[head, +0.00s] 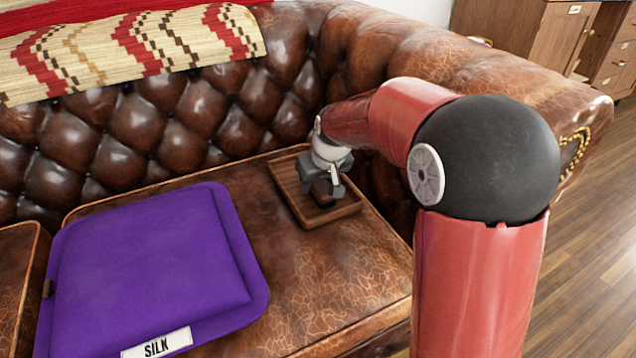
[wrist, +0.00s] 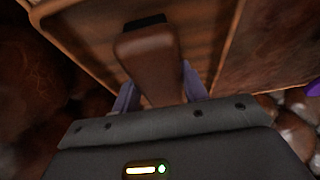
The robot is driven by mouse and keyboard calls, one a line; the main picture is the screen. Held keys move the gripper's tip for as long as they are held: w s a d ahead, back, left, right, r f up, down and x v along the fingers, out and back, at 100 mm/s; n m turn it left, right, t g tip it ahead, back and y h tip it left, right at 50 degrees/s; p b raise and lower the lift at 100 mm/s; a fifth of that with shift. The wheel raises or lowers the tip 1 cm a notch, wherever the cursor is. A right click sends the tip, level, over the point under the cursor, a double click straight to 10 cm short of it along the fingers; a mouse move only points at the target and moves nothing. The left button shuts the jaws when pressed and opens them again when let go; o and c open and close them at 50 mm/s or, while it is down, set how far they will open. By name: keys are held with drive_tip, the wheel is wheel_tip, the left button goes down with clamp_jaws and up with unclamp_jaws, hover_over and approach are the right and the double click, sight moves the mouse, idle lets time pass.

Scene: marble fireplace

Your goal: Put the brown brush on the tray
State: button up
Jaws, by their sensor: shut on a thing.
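The brown brush (head: 322,191) is in my gripper (head: 324,188), at the wooden tray on the sofa seat. In the wrist view the brush (wrist: 148,58) shows a brown body with a dark end, between the two fingers of my gripper (wrist: 160,92). The fingers are shut on it. The wooden tray (head: 345,210) has a low rim and lies at the right end of the seat; it also shows in the wrist view (wrist: 222,50). The brush is over the inside of the tray. I cannot tell whether it touches the tray floor.
A purple cushion (head: 150,265) with a "SILK" label lies on the seat left of the tray. The tufted leather backrest (head: 140,120) and right armrest (head: 480,75) rise close around the tray. A patterned blanket (head: 130,45) hangs over the backrest.

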drive_tip(key=shift+f, duration=0.1)
drive_tip(key=o, duration=1)
drive_tip(key=shift+c, duration=0.2)
drive_tip(key=shift+r, duration=0.3)
drive_tip(key=p+v, duration=0.2)
drive_tip(key=v, duration=1)
drive_tip(key=s+d+f+m+h, duration=0.1)
drive_tip(key=s+d, duration=0.3)
drive_tip(key=s, duration=0.9)
drive_tip(key=s+d+m+t, duration=0.1)
drive_tip(key=s+d+m, duration=0.2)
drive_tip(key=s, duration=0.9)
drive_tip(key=shift+s+d+f+m+t+h, duration=0.3)
drive_tip(key=shift+s+d+f+h, duration=0.1)
drive_tip(key=shift+d, duration=0.85)
